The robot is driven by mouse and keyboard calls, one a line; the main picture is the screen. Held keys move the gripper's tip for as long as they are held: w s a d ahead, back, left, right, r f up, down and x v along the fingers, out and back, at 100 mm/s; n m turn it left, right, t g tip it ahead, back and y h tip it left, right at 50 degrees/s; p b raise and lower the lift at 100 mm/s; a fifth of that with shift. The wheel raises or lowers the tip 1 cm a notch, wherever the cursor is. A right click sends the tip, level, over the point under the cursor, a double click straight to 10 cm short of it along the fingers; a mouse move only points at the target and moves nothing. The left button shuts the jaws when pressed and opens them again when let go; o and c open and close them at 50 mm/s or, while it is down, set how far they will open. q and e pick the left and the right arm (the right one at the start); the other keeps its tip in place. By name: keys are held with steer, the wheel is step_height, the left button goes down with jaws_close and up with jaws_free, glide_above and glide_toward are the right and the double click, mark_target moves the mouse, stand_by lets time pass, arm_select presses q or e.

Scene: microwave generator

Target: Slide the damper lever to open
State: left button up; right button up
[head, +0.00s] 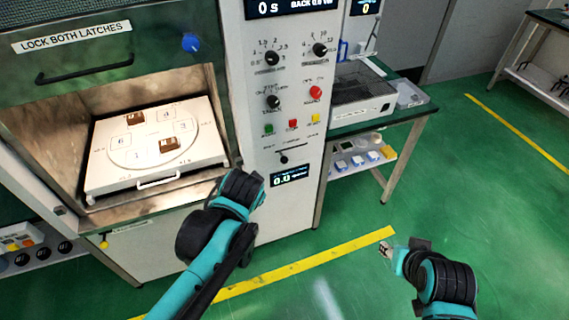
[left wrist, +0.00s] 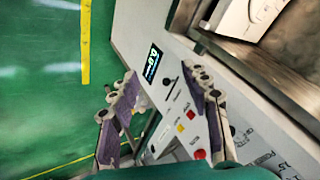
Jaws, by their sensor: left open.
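The control panel (head: 285,130) carries a slot with a black lever knob (head: 283,159), which I take for the damper lever. The knob sits just above a small blue-lit display (head: 290,176). The label over the slot is too small to read. In the left wrist view the knob (left wrist: 173,83) lies between my open fingers, apart from them and farther off. My left gripper (left wrist: 166,80) is empty; in the head view my arm mostly hides it, below and left of the knob. My right gripper (head: 388,250) is low over the floor at right, its finger opening unclear.
Several dials, a red knob (head: 316,92) and coloured buttons (head: 292,123) sit above the slot. An open chamber at left holds a white tray (head: 130,185) with brown blocks. A green-topped table (head: 410,112) stands right of the panel. The floor in front is clear.

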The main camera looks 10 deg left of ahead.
arm_select(q)
steer(key=w+f+m+y+b, duration=0.25)
steer(key=w+m, duration=0.35)
steer(key=w, duration=0.4)
steer(key=m+t+y+b, duration=0.4)
steer(key=m+t+y, duration=0.3)
steer(key=m, duration=0.6)
glide_toward(286, 162)
steer(key=w+a+g, duration=0.1)
steer(key=w+a, duration=0.1)
steer(key=w, duration=0.1)
steer(key=shift+y, duration=0.35)
steer(key=b+x, duration=0.2)
steer(key=x, duration=0.4)
steer(key=shift+w+a, duration=0.25)
steer(key=shift+w, duration=0.05)
steer(key=shift+w+a, duration=0.35)
steer(key=shift+w, duration=0.05)
steer(key=shift+c, duration=0.3)
jaws_close()
